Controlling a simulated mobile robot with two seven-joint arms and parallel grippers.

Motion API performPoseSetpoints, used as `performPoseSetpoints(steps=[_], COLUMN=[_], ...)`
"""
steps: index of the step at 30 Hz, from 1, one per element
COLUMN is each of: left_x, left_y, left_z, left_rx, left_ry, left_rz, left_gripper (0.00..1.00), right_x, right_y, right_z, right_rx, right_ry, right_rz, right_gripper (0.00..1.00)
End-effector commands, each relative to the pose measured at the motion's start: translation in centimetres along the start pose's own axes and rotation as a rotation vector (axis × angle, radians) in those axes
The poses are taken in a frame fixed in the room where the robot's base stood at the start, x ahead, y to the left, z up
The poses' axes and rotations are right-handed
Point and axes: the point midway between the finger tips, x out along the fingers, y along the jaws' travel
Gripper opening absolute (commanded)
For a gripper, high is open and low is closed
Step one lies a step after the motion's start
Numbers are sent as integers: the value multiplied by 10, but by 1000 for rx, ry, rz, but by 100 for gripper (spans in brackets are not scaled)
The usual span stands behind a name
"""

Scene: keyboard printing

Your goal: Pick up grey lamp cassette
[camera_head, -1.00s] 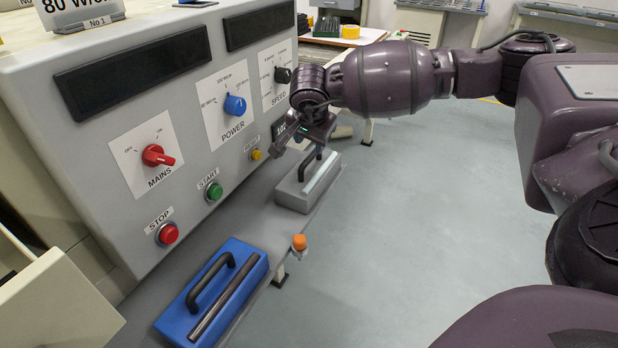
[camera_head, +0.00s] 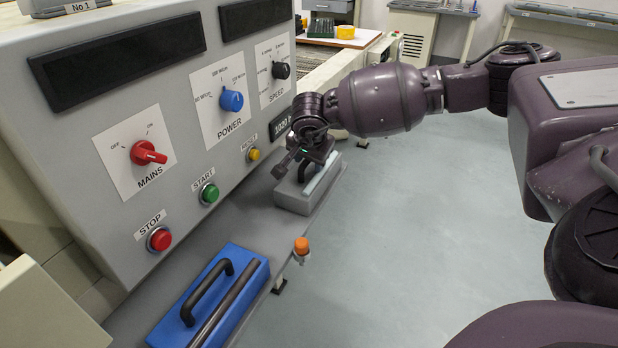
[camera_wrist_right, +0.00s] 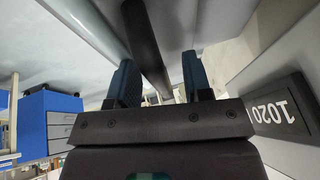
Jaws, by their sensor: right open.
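The grey lamp cassette (camera_head: 292,203) sits on the ledge in front of the machine panel, with a dark handle and a pale tube on top. My right gripper (camera_head: 297,169) is right over it, pointing down, and partly hides the handle. In the right wrist view the gripper (camera_wrist_right: 160,82) is open, with a finger on each side of the dark handle (camera_wrist_right: 146,45). A gap shows beside the handle, so it is not clamped. My left gripper is not in view.
A blue cassette (camera_head: 257,267) with a black handle lies nearer on the same ledge. An orange knob (camera_head: 301,245) stands at the ledge's edge. The control panel (camera_head: 120,95) rises close to the left of my right gripper. Open floor (camera_head: 420,220) lies to the right.

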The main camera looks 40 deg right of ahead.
Motion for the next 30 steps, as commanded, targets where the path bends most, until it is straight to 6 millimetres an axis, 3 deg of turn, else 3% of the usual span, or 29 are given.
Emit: performPoseSetpoints(steps=[2, 10, 25, 30], left_x=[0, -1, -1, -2], left_y=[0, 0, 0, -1], left_z=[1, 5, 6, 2], left_rx=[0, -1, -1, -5], left_ry=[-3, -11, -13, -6], left_rz=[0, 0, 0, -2], left_gripper=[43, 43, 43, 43], right_x=[-1, -1, -3, -13], right_y=[0, 0, -1, -4], right_z=[0, 0, -1, -6], right_rx=[0, 0, 1, 3], right_ry=[0, 0, 1, 3], right_rz=[0, 0, -3, -6], right_gripper=[42, 1, 0, 0])
